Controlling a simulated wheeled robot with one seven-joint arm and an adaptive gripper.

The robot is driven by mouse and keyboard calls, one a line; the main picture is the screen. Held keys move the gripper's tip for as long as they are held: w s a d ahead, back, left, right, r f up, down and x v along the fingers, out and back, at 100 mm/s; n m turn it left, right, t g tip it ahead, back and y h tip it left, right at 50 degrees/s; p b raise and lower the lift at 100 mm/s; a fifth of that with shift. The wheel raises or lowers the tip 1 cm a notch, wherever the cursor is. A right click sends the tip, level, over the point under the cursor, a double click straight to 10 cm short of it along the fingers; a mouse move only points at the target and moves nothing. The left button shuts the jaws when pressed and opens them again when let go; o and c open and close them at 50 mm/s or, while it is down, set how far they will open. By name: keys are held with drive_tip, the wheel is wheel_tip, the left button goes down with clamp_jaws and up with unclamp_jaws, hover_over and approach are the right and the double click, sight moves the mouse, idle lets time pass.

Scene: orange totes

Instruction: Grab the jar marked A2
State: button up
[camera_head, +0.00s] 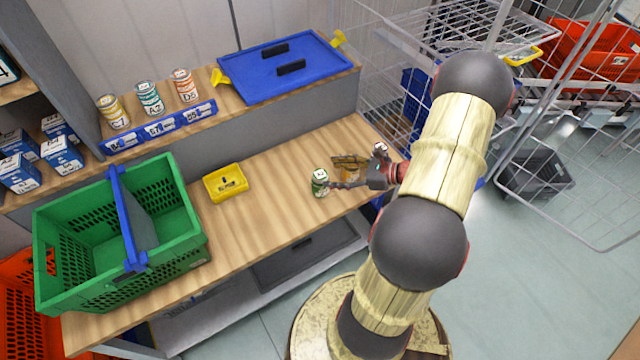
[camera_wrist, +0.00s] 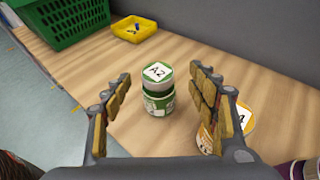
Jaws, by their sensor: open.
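In the head view the green jar (camera_head: 320,182) stands at the left of my fingertips. My gripper (camera_wrist: 160,105) is open, with one finger at each side of the picture and nothing held. In the head view my gripper (camera_head: 345,172) is low over the bench. An orange-labelled jar (camera_wrist: 207,137) is close by the right finger, partly hidden by it.
A yellow bin (camera_head: 226,182) and a green basket (camera_head: 60,262) are on the bench to the left. Several jars, including another marked A2 (camera_head: 149,98), stand on the upper shelf beside a blue lid (camera_head: 290,68). The bench between bin and green jar is clear.

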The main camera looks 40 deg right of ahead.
sight(322, 175)
drive_tip(key=b+x, duration=0.1)
drive_tip(key=x, duration=0.1)
drive_tip(key=b+x, duration=0.1)
drive_tip(key=x, duration=0.1)
drive_tip(key=shift+a+f, duration=0.25)
drive_tip(key=shift+f, duration=0.15)
drive_tip(key=shift+w+a+f, duration=0.1)
drive_tip(key=shift+w+a, duration=0.1)
drive_tip(key=shift+w, duration=0.3)
drive_tip(key=c, duration=0.3)
clamp_jaws()
